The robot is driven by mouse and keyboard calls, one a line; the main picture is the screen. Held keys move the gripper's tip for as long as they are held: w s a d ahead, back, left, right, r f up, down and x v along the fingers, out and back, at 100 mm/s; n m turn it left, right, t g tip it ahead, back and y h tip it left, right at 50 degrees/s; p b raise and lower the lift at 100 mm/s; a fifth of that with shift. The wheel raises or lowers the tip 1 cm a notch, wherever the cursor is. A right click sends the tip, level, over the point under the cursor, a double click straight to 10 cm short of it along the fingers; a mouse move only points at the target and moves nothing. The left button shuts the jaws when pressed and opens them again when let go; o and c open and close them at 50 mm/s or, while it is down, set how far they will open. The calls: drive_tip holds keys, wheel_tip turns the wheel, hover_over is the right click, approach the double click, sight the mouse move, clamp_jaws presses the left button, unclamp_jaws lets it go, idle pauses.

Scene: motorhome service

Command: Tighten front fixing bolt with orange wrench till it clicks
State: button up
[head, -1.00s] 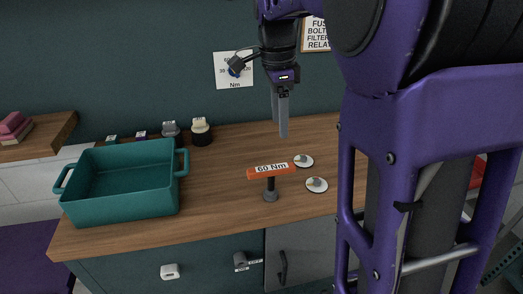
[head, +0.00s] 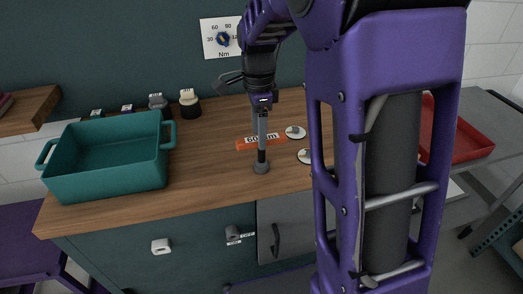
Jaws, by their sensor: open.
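The orange wrench (head: 245,144), labelled 60 Nm, stands on a dark post with a round grey base (head: 261,168) on the wooden worktop. My gripper (head: 262,145) points down in front of the wrench and covers the middle of its label. Its fingers line up with the post; I cannot tell whether they touch the wrench. Its jaws are open. Two pale round discs with grey bolt-like heads lie right of the wrench, a rear one (head: 296,132) and a front one (head: 304,156), the latter partly hidden by my arm. Which is the front fixing bolt is not marked.
A teal bin (head: 110,182) stands on the left of the worktop (head: 205,170). Several small capped items, including a cream-topped one (head: 189,100), stand behind it. A Nm dial (head: 222,39) hangs on the wall. A red tray (head: 460,140) is at the right.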

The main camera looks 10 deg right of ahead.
sight(262, 161)
drive_tip(key=shift+s+d+f+b, duration=0.1)
drive_tip(key=shift+s+f+b, duration=0.1)
drive_tip(key=shift+f, duration=0.7)
drive_tip(key=shift+s+d+f+b, duration=0.1)
drive_tip(key=shift+f+b, duration=0.05)
drive_tip(key=shift+f, duration=0.75)
drive_tip(key=shift+s+d+f+b, duration=0.1)
drive_tip(key=shift+f+b, duration=0.1)
drive_tip(key=shift+f, duration=0.7)
clamp_jaws()
drive_tip(key=shift+r, duration=0.1)
